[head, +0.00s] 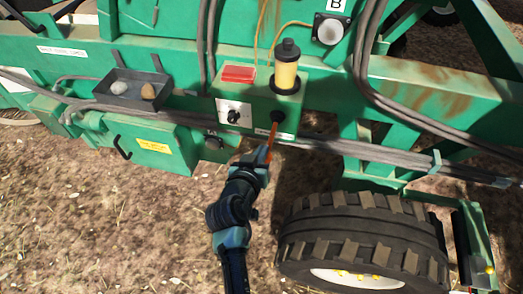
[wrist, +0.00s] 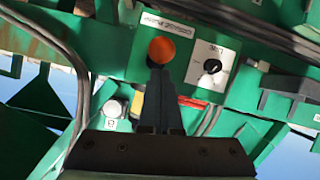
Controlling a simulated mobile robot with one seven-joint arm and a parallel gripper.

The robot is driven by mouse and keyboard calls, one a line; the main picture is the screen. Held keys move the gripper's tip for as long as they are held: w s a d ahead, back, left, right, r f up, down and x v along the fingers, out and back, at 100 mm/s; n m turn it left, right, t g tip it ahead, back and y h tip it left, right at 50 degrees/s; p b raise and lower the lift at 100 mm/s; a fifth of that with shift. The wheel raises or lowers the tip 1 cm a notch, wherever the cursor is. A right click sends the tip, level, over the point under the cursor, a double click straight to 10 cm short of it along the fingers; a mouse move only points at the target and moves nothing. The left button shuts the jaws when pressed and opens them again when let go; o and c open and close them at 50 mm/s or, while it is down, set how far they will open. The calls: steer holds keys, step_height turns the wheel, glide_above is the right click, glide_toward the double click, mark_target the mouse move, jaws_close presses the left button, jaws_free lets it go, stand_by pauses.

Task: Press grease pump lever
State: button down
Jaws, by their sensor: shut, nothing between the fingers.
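The grease pump lever (head: 271,139) is a short orange-red rod. It hangs from a dark round pivot (head: 278,117) on the green panel, below a yellow reservoir (head: 286,76) with black cap and base. My gripper (head: 263,154) is shut and empty, its tips at the lever's lower end. In the wrist view, which is turned upside down, the lever shows as an orange round end (wrist: 161,50) just beyond the closed fingertips (wrist: 158,68). The fingers hide the rest of the lever there. I cannot tell whether they touch it.
A selector knob on a white plate (head: 234,115) sits left of the lever, with a red box (head: 239,74) above. A dark tray (head: 121,92) with stones stands further left. Cables (head: 330,146) run along the frame. A large tyre (head: 362,243) is at lower right. Open ground lies at lower left.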

steer(key=shift+f+b, duration=0.15)
steer(key=shift+b, duration=0.15)
steer(key=shift+s+f+t+b, duration=0.1)
steer(key=shift+f+t+b, duration=0.25)
steer(key=shift+b, duration=0.75)
steer(key=shift+f+b, duration=0.35)
steer(key=shift+b, duration=0.55)
step_height(320, 180, down, 8)
steer(key=t+h+b, duration=0.1)
steer(key=t+b, duration=0.3)
steer(key=b, duration=2.2)
steer(key=shift+t+h+b, duration=0.35)
steer(key=shift+h, duration=0.05)
steer(key=shift+w+r+b, duration=0.1)
steer(key=shift+w+b, duration=0.1)
steer(key=shift+b, duration=0.3)
steer(key=shift+d, duration=0.1)
